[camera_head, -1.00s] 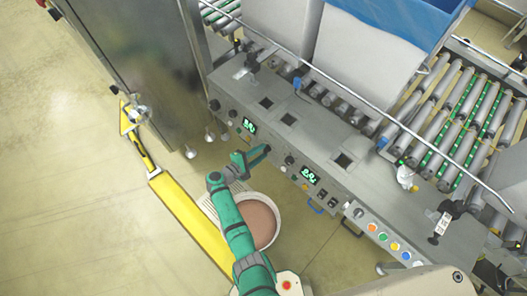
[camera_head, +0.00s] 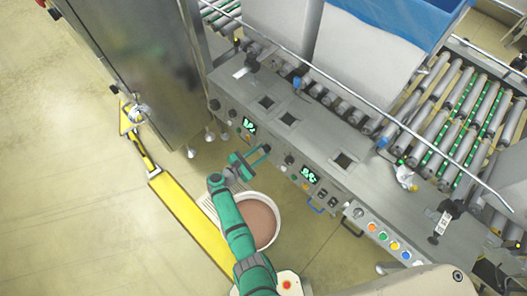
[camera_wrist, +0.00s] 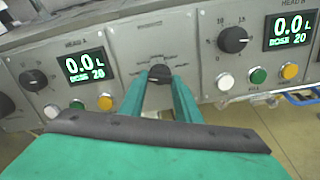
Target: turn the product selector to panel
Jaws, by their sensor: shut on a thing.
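The product selector (camera_wrist: 160,71) is a small dark knob on a grey plate, between the Head A and Head B displays in the wrist view. Labels ring it, but they are too small to read, and I cannot tell where it points. My gripper (camera_wrist: 164,81) has its two green fingers on either side of the knob and is shut on it. The fingertips cover part of its lower sides. In the head view my gripper (camera_head: 268,149) reaches the front of the grey machine panel; the knob is hidden there.
The Head A display (camera_wrist: 85,65) and Head B display (camera_wrist: 289,31) both read 0.0 L. Other dark knobs (camera_wrist: 233,39) and coloured buttons (camera_wrist: 258,75) sit close by. A white bucket (camera_head: 274,207) stands below my arm. A yellow barrier (camera_head: 190,218) is on the left.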

